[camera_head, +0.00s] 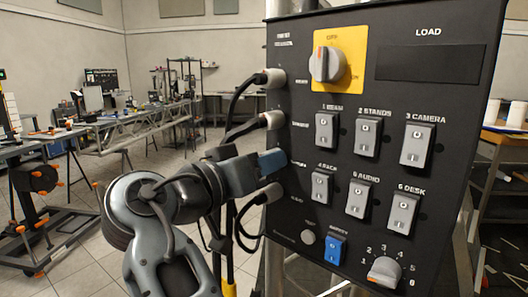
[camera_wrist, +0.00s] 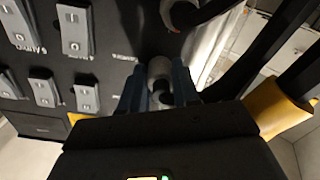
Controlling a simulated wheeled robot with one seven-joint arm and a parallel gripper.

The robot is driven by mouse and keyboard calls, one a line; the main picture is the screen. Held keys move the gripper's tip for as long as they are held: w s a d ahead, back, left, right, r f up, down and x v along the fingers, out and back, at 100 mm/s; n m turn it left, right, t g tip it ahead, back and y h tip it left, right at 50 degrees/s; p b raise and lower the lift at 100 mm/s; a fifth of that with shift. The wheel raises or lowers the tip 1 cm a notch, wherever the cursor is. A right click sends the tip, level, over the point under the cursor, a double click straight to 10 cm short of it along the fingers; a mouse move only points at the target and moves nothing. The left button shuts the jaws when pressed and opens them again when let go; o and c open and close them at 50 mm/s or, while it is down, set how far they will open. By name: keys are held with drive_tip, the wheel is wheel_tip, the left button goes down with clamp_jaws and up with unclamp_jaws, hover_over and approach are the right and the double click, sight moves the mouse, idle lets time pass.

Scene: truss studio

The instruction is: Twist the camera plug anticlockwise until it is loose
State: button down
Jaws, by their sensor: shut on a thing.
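My gripper (camera_head: 272,160) is at the left edge of the black panel, level with the third of a column of plugs. In the wrist view its two blue fingers (camera_wrist: 158,88) are shut on a grey plug, taken as the camera plug (camera_wrist: 160,68), one finger on each side. The plug's dark cable end faces the wrist camera. In the head view my fingers hide this plug. Its label is too small to read, and I cannot tell how far it is turned or whether it is loose.
Two grey plugs with black cables, an upper one (camera_head: 275,78) and a second (camera_head: 271,120), sit above my gripper. Another plug (camera_head: 269,193) sits just below, its cable looping close to my arm. The panel (camera_head: 410,266) carries grey switches, a yellow-backed knob (camera_head: 327,64) and a dial (camera_head: 384,271).

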drive_tip(key=shift+n+p, duration=0.6)
drive_tip(key=shift+n, duration=0.4)
drive_tip(key=shift+f, duration=0.1)
drive_tip(key=c, duration=0.8)
unclamp_jaws()
drive_tip(key=shift+s, duration=0.1)
drive_tip(key=shift+b+v, duration=0.6)
drive_tip(key=shift+v, duration=3.25)
